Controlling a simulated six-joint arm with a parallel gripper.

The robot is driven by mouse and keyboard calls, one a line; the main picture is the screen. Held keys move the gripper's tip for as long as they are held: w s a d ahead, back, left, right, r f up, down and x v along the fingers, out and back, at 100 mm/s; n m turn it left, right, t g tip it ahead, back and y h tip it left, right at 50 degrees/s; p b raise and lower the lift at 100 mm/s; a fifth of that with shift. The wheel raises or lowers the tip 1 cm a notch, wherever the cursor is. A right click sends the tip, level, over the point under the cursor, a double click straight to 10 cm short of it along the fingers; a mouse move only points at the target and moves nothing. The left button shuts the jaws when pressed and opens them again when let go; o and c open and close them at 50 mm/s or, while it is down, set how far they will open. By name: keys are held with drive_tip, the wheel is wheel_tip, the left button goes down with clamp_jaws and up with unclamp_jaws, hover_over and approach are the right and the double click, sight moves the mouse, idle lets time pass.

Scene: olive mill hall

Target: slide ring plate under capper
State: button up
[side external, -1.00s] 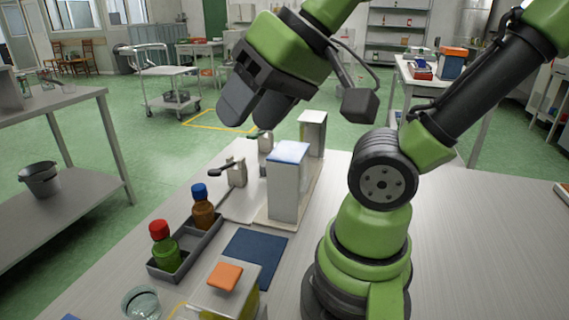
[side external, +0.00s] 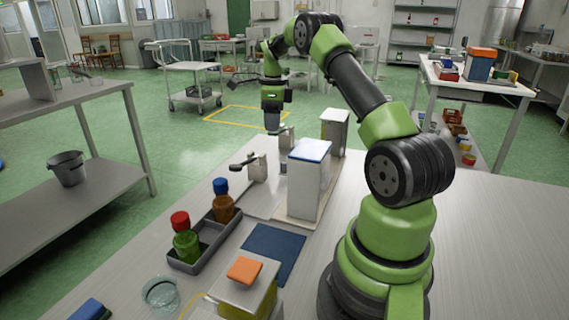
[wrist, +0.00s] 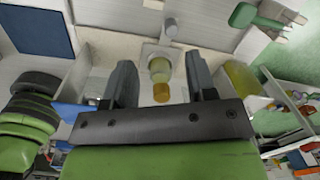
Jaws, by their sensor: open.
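My gripper (side external: 272,128) points down at the far end of the pale bench fixture (side external: 269,206), near the far lever clamp (side external: 286,138). In the wrist view my gripper (wrist: 159,66) is open. A yellowish round part (wrist: 159,70) and an amber disc (wrist: 161,92) show between its dark fingers, apart from both. A white plate piece with a grey knob (wrist: 170,27) lies just beyond. A white box with a blue top (side external: 308,178) and a second white housing (side external: 334,130) stand on the fixture. I cannot tell which part is the ring plate or the capper.
A near lever clamp (side external: 257,168) stands left of the blue-topped box. A grey tray (side external: 207,243) holds red-capped and blue-capped bottles. A blue mat (side external: 272,252), an orange-topped box (side external: 243,270) and a glass dish (side external: 160,294) lie nearer. The bench at right is clear.

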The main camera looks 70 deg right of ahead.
sight(284, 162)
drive_tip(key=d+f+m, duration=0.1)
drive_tip(key=s+d+f+m, duration=0.1)
drive_tip(key=f, duration=0.1)
drive_tip(key=s+d+f+m, duration=0.1)
drive_tip(key=shift+s+d+f+g, duration=0.1)
drive_tip(key=shift+d+f+g, duration=0.05)
drive_tip(key=shift+f+g, duration=0.2)
wheel_tip(284, 162, down, 10)
drive_tip(key=shift+r, duration=0.15)
clamp_jaws()
